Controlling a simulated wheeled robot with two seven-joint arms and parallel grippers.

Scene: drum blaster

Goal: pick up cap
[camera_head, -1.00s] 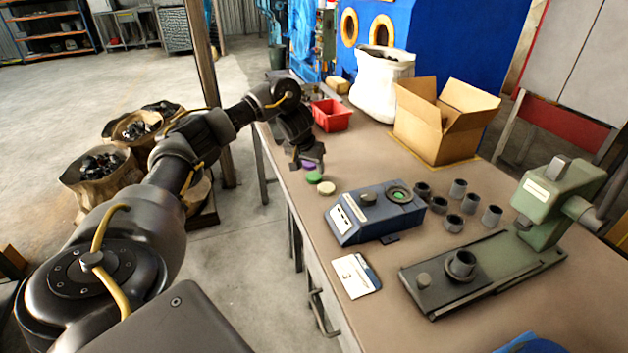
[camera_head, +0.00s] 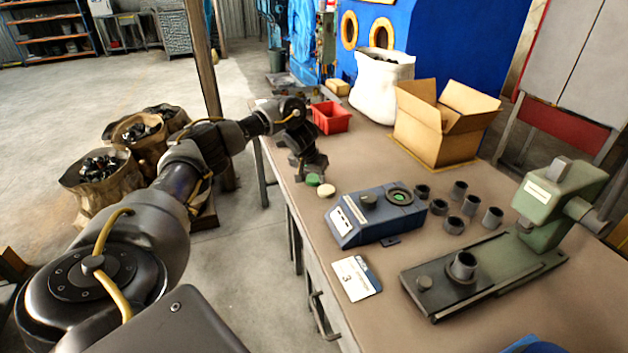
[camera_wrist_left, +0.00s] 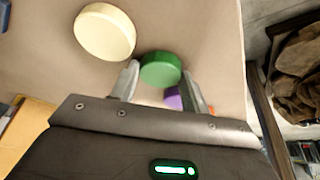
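A green cap (camera_head: 313,180) and a cream cap (camera_head: 326,191) lie on the workbench by my left gripper (camera_head: 308,172). In the left wrist view, the green cap (camera_wrist_left: 160,70) shows at and between the fingertips of my left gripper (camera_wrist_left: 159,80). The fingers are spread apart, and I cannot tell whether they touch it. The cream cap (camera_wrist_left: 105,32) is to the left of the fingers. A purple cap (camera_wrist_left: 173,98) shows partly, between the fingers and behind the green one; in the head view it is hidden by the gripper. My right gripper is not in view.
A red bin (camera_head: 331,117) stands behind the gripper. A blue device (camera_head: 375,217), several dark cups (camera_head: 454,224), a card (camera_head: 357,278) and a green press (camera_head: 555,205) are to the right. A cardboard box (camera_head: 440,125) and white sack (camera_head: 381,88) stand behind.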

